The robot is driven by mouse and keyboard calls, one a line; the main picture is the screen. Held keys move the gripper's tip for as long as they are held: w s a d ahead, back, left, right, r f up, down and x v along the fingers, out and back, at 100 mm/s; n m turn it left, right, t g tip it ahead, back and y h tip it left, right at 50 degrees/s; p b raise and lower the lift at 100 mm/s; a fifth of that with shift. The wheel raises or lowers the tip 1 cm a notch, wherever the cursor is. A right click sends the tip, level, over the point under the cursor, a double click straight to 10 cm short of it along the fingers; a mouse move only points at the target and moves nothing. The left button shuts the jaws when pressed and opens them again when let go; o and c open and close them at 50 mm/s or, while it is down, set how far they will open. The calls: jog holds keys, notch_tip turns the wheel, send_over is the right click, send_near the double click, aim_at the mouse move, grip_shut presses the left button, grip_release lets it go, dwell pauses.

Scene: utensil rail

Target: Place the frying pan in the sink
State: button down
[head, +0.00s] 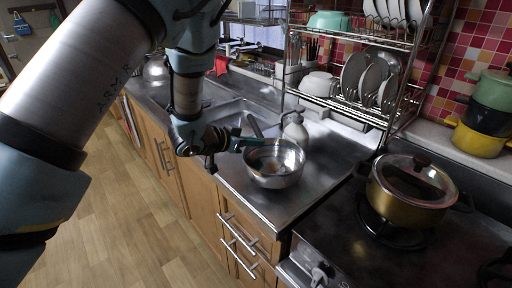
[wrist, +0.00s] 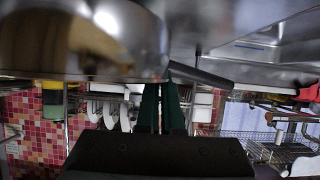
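The frying pan (head: 276,177) looks like a deep, shiny silver pan with a dark handle (head: 255,126). It is on the steel counter beside the sink, its handle pointing back toward the basin. My gripper (head: 262,142) is at the pan's rim near the handle's base, with its green fingers roughly level. In the wrist view the pan (wrist: 75,45) fills the upper left and its handle (wrist: 202,77) runs right. The green fingers (wrist: 162,85) are close together there; their tips overlap the pan's edge, and I cannot tell whether they grip it. The sink (head: 232,113) is partly hidden by my arm.
A pale bottle-like vessel (head: 295,131) stands just behind the pan. A dish rack (head: 350,90) with plates is behind the counter. A gold lidded pot (head: 410,192) is on the stove at right. Counter in front of the pan is clear.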

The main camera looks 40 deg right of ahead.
aim_at(264, 150)
notch_tip(264, 150, down, 2)
jog(key=shift+f+p, duration=0.15)
jog(key=shift+p, duration=0.2)
jog(key=shift+d+p, duration=0.15)
jog(key=shift+p, duration=0.2)
jog(key=shift+f, duration=0.2)
jog(key=shift+f, duration=0.15)
jog(key=c, duration=1.1)
grip_release()
jog(key=b+v, duration=0.3)
jog(key=v, duration=0.9)
